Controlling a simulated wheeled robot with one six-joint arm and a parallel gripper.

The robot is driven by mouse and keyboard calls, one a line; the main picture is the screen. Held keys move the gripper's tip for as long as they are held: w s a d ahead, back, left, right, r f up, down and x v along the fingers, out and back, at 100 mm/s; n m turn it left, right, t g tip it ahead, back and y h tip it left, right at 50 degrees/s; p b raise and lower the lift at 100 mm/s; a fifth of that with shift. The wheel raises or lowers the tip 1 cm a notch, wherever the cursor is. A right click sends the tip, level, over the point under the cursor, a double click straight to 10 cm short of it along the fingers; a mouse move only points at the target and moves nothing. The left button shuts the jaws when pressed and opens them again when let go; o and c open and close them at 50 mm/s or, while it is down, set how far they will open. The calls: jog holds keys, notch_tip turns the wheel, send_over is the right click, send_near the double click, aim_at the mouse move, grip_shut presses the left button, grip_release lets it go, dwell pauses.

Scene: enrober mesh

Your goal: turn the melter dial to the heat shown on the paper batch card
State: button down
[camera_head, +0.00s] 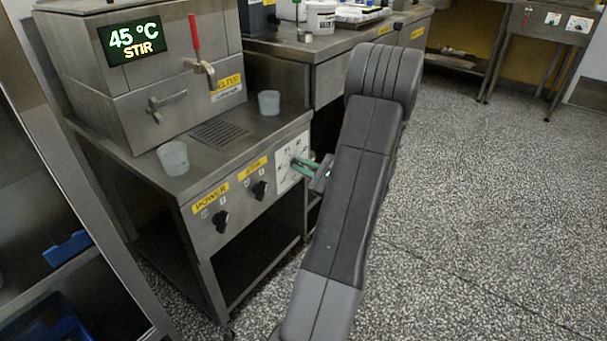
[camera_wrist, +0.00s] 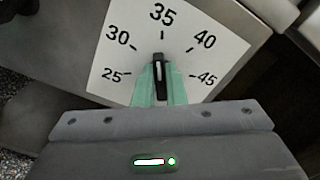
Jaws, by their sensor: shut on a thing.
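The melter (camera_head: 150,70) stands at the upper left in the head view, and its lit display (camera_head: 134,40) reads 45 °C and STIR. The white dial plate (camera_wrist: 195,45) carries marks from 25 to 45. The black dial knob (camera_wrist: 160,80) is upright in the wrist view, its pointer near 35. My gripper (camera_wrist: 161,86) is shut on the knob, with a pale green finger on either side. In the head view my gripper (camera_head: 306,166) is at the dial plate (camera_head: 286,167), which it partly hides. I cannot make out the paper batch card.
POWER (camera_head: 220,221) and STIR (camera_head: 259,190) knobs sit left of the dial on the same panel. Two cups (camera_head: 173,158) (camera_head: 269,103) stand on the steel bench. A counter with tubs (camera_head: 320,18) lies behind. The speckled floor at right is clear.

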jog(key=shift+s+a+f+n+b, duration=0.1)
jog(key=shift+n+b, duration=0.65)
jog(key=shift+n, duration=1.3)
jog(key=shift+f+n+b, duration=0.1)
jog(key=shift+n+b, duration=0.6)
jog(key=shift+n, duration=1.35)
jog(key=c, duration=1.5)
grip_release()
jog(key=p+v, duration=0.3)
jog(key=v, duration=1)
jog(key=shift+s+d+p, duration=0.25)
jog(key=shift+d+p, duration=0.1)
jog(key=shift+p, duration=0.05)
